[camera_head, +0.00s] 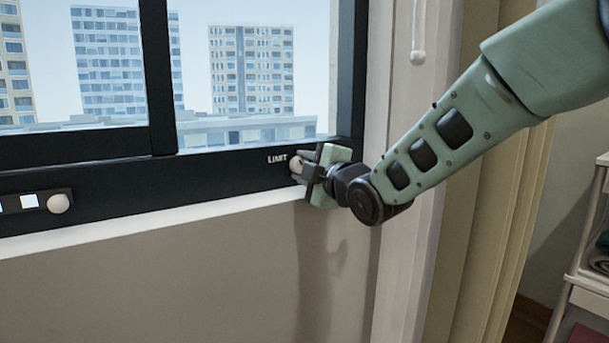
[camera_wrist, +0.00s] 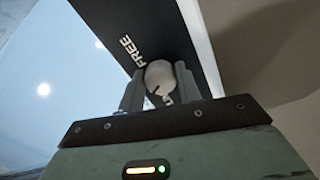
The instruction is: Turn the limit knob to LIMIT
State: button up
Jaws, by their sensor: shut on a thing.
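In the wrist view the knob (camera_wrist: 160,76) sits between both fingers of my gripper (camera_wrist: 161,84). A short dark mark shows on the knob's lower left side. The FREE label (camera_wrist: 131,51) is above and left of the knob. The LIMIT label (camera_wrist: 167,99) is mostly hidden below it. I cannot tell exactly which label the mark faces.
A second pale round knob (camera_head: 58,203) sits on a dark plate at the far left of the frame. A pale sill (camera_head: 150,211) runs below. A white shelf cart (camera_head: 585,275) stands at the right.

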jog(key=shift+n+b, duration=0.6)
jog(key=shift+n, duration=1)
jog(key=o, duration=1)
jog(key=shift+c, duration=0.2)
jog(key=p+v, duration=0.2)
jog(key=v, duration=1.5)
jog(key=shift+s, duration=0.2)
